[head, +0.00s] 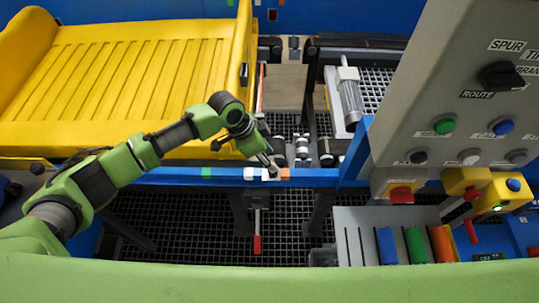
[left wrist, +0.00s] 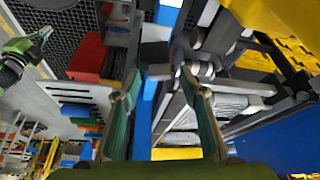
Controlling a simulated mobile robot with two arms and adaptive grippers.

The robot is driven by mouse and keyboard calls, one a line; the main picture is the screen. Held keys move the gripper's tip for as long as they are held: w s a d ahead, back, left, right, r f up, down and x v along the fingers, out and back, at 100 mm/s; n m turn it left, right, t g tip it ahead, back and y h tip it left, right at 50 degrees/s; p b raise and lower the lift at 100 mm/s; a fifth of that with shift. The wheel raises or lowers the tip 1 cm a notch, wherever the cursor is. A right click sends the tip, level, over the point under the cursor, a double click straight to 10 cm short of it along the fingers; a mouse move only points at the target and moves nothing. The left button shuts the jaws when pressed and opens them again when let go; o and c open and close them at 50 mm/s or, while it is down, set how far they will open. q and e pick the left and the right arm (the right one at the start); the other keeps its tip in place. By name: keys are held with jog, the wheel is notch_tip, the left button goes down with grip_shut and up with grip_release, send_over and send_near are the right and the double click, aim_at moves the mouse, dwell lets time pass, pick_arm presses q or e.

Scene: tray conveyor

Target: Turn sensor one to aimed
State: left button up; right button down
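Two small silver-and-black cylindrical parts, one (head: 302,147) and another (head: 326,151), stand side by side behind the blue rail in the head view. They look like sensors, but no label is readable, so I cannot tell which is sensor one. My left gripper (head: 272,167) is over the blue rail, just left of them. In the left wrist view its two fingers (left wrist: 158,85) are spread apart with nothing held, and a silver cylinder (left wrist: 203,69) lies beyond the right fingertip.
The blue rail (head: 225,174) crosses below the gripper. A yellow ribbed tray (head: 120,85) is at the left. A grey control panel (head: 450,110) with a ROUTE knob (head: 502,76) and buttons is at the right. A red-handled lever (head: 257,243) hangs below the rail.

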pick_arm(q)
jog(key=shift+d+f, duration=0.15)
jog(key=shift+f, duration=0.2)
jog(key=c, duration=1.1)
jog(key=shift+w+f+m+g+b, duration=0.15)
jog(key=shift+m+g+b, duration=0.15)
jog(key=shift+m+b, duration=0.5)
jog(key=shift+m+g+b, duration=0.3)
jog(key=shift+m+b, duration=0.3)
jog(key=shift+r, duration=0.2)
pick_arm(e)
jog(key=f, duration=0.1)
jog(key=s+f, duration=0.1)
jog(key=shift+s+f, duration=0.15)
jog(key=shift+f, duration=0.25)
pick_arm(q)
jog(key=o, duration=1.1)
pick_arm(e)
jog(key=shift+d, duration=0.1)
